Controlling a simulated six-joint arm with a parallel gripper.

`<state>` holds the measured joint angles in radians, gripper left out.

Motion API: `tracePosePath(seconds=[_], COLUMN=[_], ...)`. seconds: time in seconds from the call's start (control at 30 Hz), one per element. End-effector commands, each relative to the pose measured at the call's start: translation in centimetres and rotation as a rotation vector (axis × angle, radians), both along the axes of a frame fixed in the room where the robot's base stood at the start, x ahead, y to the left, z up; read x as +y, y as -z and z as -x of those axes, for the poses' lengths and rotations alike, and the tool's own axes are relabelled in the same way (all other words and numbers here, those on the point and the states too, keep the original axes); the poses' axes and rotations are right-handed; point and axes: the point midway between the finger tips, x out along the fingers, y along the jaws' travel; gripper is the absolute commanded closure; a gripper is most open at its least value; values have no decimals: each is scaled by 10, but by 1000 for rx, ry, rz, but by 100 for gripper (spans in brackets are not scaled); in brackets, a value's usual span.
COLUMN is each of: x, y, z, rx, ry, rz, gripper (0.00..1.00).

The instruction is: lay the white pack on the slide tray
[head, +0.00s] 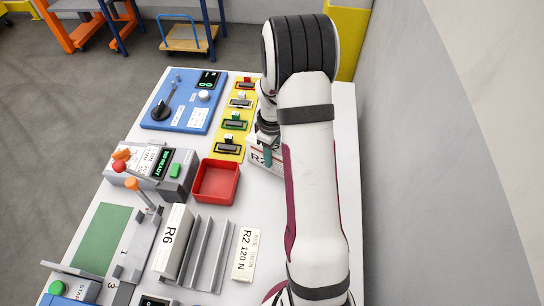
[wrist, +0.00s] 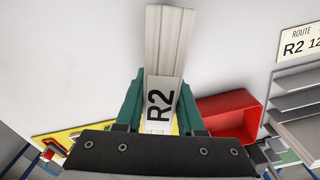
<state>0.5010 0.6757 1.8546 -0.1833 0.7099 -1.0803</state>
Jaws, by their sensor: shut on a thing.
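The white pack marked R2 (wrist: 163,55) is between the green fingers of my gripper (wrist: 161,85), which is shut on it. I cannot tell whether the pack touches the table. I cannot tell for sure which fixture is the slide tray; a grey numbered fixture with an orange-knobbed lever (head: 141,240) stands at the near left.
The red bin (head: 216,181) is empty. A grey slotted rack (head: 204,256) holds a white R6 pack (head: 172,243); an R2 120 N sign (head: 246,254) lies beside it. A green mat (head: 101,238), grey console (head: 158,170), blue panel (head: 186,100) and yellow switch strip (head: 235,118) line the left.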

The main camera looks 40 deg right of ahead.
Motion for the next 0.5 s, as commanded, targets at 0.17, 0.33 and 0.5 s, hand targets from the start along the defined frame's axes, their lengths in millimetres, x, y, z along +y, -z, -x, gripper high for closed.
tracePosePath(seconds=[0.17,0.33,0.5], x=[0,0,0], y=[0,0,-7], z=[0,0,-1], rx=[0,-1,-2], ry=[0,0,0], rz=[0,1,1], gripper=[100,100,100])
